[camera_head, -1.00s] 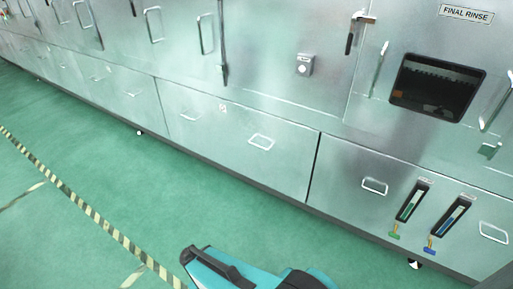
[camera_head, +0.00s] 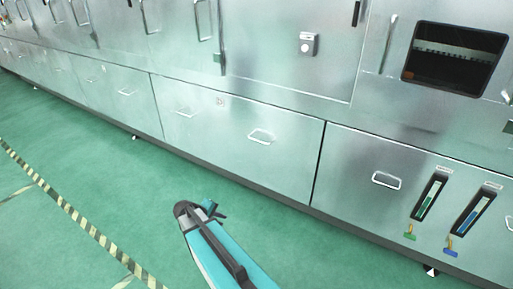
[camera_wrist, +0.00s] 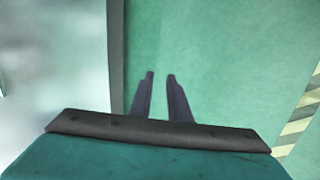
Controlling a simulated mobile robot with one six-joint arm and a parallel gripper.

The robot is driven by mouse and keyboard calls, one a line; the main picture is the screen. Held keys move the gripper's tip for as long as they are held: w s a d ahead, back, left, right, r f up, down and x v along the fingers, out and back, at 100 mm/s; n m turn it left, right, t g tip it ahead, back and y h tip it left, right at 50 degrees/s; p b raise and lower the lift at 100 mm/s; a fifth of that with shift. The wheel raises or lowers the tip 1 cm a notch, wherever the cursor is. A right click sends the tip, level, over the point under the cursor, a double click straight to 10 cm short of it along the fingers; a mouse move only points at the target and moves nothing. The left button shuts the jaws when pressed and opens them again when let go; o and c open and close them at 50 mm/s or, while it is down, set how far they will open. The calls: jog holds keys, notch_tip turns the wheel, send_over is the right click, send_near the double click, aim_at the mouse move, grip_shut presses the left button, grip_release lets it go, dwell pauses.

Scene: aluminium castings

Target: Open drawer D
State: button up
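The lower row of the steel machine has drawer-like panels with bar handles. No letter D is legible, so I cannot tell which is drawer D. The middle panel (camera_head: 235,160) has a right handle (camera_head: 261,137) and a left handle (camera_head: 186,113), and looks shut. The panel on the right (camera_head: 350,205) has a handle (camera_head: 386,180) and also looks shut. My gripper (camera_head: 217,211) is low over the floor in front of the middle panel, apart from it. In the wrist view my gripper (camera_wrist: 160,76) shows two dark fingers with an empty gap, over green floor.
Two slim gauges, green (camera_head: 429,197) and blue (camera_head: 474,212), sit on the right panel. Green floor (camera_head: 100,160) is free up to a striped line (camera_head: 75,215).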

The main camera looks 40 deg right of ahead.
jog(key=w+d+r+t+h+b, duration=0.1)
jog(key=w+d+r+h+b, duration=0.1)
jog(key=w+d+r+b, duration=0.2)
jog(key=w+d+r+t+h+b, duration=0.1)
jog(key=w+d+r+h+b, duration=0.2)
jog(key=d+r+b, duration=0.3)
jog(key=w+d+r+n+t+h+b, duration=0.1)
jog(key=w+d+r+h+b, duration=0.1)
jog(key=w+d+r+b, duration=0.3)
jog(key=d+r, duration=0.4)
jog(key=d, duration=0.4)
jog(key=shift+d+h, duration=0.15)
jog(key=shift+h, duration=0.25)
jog(key=shift+w+d+b, duration=0.15)
jog(key=shift+b, duration=0.15)
jog(key=shift+b+x, duration=2.3)
jog(key=shift+x, duration=4.45)
jog(key=shift+w, duration=0.1)
jog(key=shift+c, duration=0.3)
grip_shut()
